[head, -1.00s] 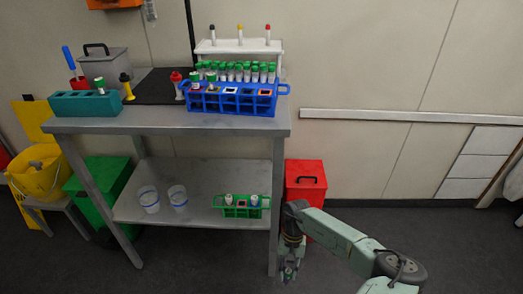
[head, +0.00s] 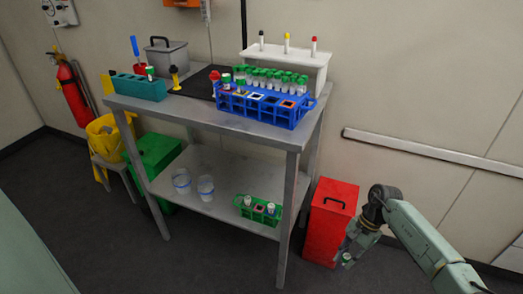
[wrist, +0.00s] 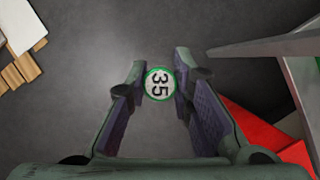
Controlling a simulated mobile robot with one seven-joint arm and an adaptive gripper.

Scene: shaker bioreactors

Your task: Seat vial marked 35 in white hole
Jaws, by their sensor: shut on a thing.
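My gripper (head: 348,256) is low over the floor, right of the table and in front of the red bin. In the wrist view, my gripper (wrist: 160,88) is shut on the vial marked 35 (wrist: 160,84); its round, green-rimmed white cap faces the camera. The vial's lower body is hidden in that view. The blue rack (head: 268,117) stands on the tabletop, with several green-capped vials at its back. Its front row shows a white-framed hole (head: 255,97), a dark blue one and an orange one. The white-framed hole looks empty.
The table (head: 215,122) has a lower shelf with a green rack (head: 262,217) and two cups. The red bin (head: 330,222) stands beside the table's right leg. A white stand (head: 290,62) with three vials is behind the blue rack.

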